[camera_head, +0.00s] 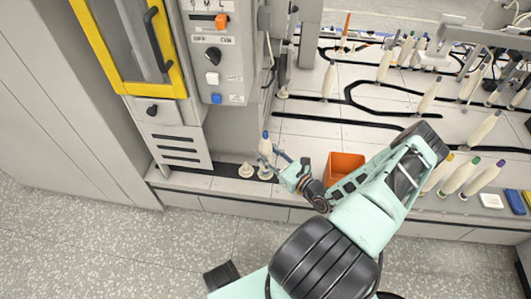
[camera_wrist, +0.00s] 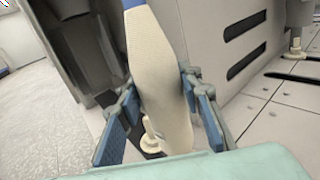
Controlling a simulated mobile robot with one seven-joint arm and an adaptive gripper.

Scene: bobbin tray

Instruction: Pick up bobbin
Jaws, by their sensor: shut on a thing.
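A cream bobbin (camera_head: 265,146) with a blue tip stands roughly upright at the left end of the bench in the head view. It fills the middle of the wrist view (camera_wrist: 158,70), slightly tilted there. My gripper (camera_head: 272,157) reaches it from the right in the head view. In the wrist view my gripper (camera_wrist: 162,115) has its blue-padded fingers on both sides of the bobbin, shut on it. A pale peg (camera_head: 265,173) stands just below the bobbin; whether the two touch is unclear. The bobbin's lower end is partly hidden.
Another pale peg (camera_head: 246,170) stands just left. The grey machine cabinet (camera_head: 222,60) with knobs rises behind. An orange bin (camera_head: 346,164) sits right of my gripper. Several other bobbins stand farther right, some with yellow, green or purple tips (camera_head: 459,177). Black tracks cross the white bench.

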